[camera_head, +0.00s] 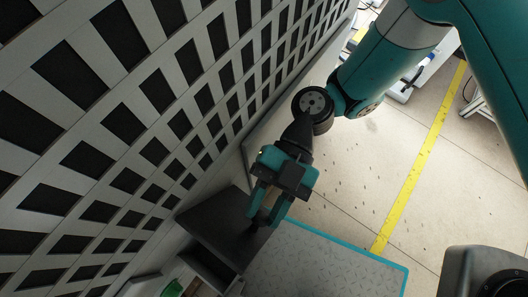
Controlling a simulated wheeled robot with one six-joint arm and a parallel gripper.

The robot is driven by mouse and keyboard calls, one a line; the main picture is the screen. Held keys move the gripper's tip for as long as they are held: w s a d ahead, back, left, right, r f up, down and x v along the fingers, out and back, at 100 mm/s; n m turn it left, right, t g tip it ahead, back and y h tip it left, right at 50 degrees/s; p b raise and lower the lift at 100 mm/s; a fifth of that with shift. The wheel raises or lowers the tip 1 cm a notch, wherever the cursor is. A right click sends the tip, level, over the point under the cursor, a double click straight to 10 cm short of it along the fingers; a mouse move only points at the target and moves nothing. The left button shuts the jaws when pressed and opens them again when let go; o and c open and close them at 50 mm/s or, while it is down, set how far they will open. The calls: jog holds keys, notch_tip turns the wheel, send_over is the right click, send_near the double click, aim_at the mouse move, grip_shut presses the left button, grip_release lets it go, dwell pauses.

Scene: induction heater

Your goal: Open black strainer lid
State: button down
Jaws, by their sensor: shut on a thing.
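The black strainer lid (212,222) is a dark, flat panel at the lower middle, tilted beside the slatted wall. Below its lower edge, a dark box-like opening shows. My gripper (258,222) reaches down to the lid's right part, its teal fingers closed around a small dark part there. The fingers hide most of that part, so its shape cannot be told.
A white slatted wall (112,138) with dark openings fills the left side, close to my arm. A grey speckled surface with a teal edge (325,268) lies right of the lid. Pale floor with a yellow line (424,150) is open at right. A green object (173,288) sits at the bottom left.

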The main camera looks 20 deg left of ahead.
dwell(0.3)
jog(key=c, duration=0.8)
grip_release()
jog(key=p+v, duration=0.1)
jog(key=v, duration=0.6)
jog(key=shift+w, duration=0.2)
